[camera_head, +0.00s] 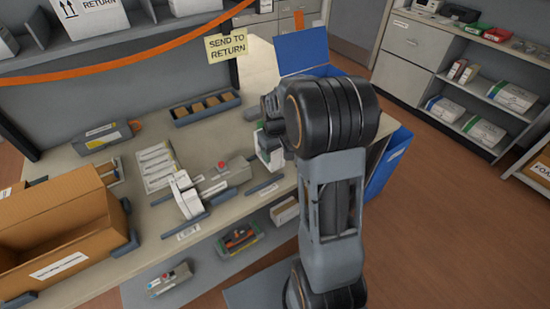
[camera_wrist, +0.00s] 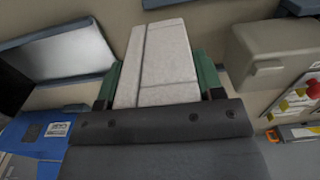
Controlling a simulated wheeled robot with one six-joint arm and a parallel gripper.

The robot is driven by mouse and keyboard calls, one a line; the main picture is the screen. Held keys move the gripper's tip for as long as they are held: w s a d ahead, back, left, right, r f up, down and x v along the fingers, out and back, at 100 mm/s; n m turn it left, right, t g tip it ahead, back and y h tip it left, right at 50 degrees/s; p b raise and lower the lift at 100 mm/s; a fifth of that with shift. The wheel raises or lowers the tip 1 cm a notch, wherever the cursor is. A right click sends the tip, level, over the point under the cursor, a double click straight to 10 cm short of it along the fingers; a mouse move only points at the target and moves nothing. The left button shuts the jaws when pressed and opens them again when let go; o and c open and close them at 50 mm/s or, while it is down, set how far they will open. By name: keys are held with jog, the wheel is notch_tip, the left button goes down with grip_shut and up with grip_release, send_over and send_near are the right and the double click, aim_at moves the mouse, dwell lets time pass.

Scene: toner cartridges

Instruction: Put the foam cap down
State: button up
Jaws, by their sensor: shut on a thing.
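The foam cap (camera_wrist: 165,62) is a pale, light-grey block with grooves, and it fills most of the gap between my fingers in the wrist view. My gripper (camera_wrist: 156,78) is shut on it, with a green finger pad against each side. In the head view my gripper (camera_head: 265,152) is over the right end of the table (camera_head: 262,58). The cap is mostly hidden there by my wrist, with only a whitish part showing. Whether the cap touches the surface below cannot be told. A second white foam-like piece (camera_head: 185,194) stands on the table, left of my gripper.
A grey device with a red button (camera_head: 226,176) is left of my gripper. An open cardboard box (camera_head: 62,215) stands at left. A dark tray (camera_head: 183,119) with brown blocks is behind. A blue bin (camera_head: 393,158) is off the table's right end.

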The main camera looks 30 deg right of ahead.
jog(key=shift+f, duration=1.45)
jog(key=shift+f, duration=0.2)
jog(key=o, duration=0.9)
jog(key=shift+r, duration=0.1)
